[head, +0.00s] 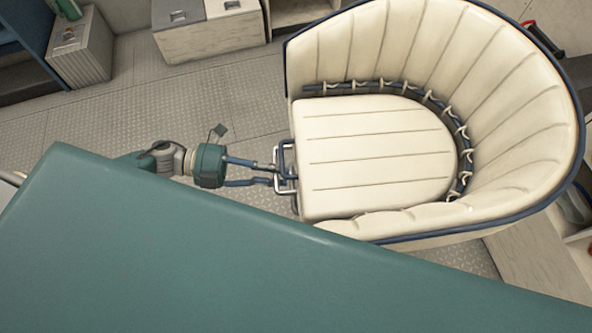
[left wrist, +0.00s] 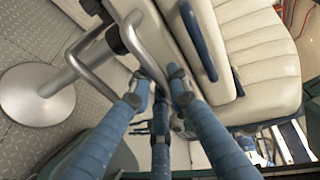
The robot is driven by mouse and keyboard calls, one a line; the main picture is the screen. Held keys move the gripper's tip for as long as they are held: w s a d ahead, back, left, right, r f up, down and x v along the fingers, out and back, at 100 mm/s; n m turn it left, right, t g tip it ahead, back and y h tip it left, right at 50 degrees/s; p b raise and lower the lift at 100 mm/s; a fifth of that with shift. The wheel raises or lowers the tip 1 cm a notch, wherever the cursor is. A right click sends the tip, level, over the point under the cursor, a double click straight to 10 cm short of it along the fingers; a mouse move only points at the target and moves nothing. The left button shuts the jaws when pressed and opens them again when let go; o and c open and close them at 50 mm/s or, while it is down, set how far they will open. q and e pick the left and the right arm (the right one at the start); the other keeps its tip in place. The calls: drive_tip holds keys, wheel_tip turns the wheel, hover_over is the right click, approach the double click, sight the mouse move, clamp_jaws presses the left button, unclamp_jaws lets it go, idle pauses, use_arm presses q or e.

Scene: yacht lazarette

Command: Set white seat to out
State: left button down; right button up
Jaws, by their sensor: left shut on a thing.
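The white seat (head: 375,155) is a cream cushion with stitched lines, wrapped by a curved padded backrest (head: 535,95) with dark blue piping. A bent silver metal bar (head: 286,160) sticks out from the cushion's left edge. My left gripper (head: 273,173) reaches it from the left, with its blue fingers shut on the bar. In the left wrist view the fingertips (left wrist: 158,82) close around the silver tube (left wrist: 146,48) beside the seat cushion (left wrist: 198,58). The fingers hide part of the bar. My right gripper is in neither view.
A round metal pedestal foot (left wrist: 38,95) stands on the tread-plate floor (head: 240,110). Pale lockers (head: 210,38) and a ribbed grey cabinet (head: 85,55) with a green bottle (head: 67,10) line the back. Open floor lies left of the seat.

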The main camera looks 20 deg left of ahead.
use_arm(q)
drive_tip(key=v, duration=0.4)
drive_tip(key=shift+s+f, duration=0.3)
drive_tip(key=shift+f, duration=0.15)
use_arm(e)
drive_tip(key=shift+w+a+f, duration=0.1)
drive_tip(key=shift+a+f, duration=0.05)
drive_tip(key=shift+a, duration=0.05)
use_arm(q)
drive_tip(key=c, duration=1.6)
unclamp_jaws()
drive_tip(key=shift+c, duration=0.2)
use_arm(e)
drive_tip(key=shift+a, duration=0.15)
use_arm(q)
drive_tip(key=v, duration=1.2)
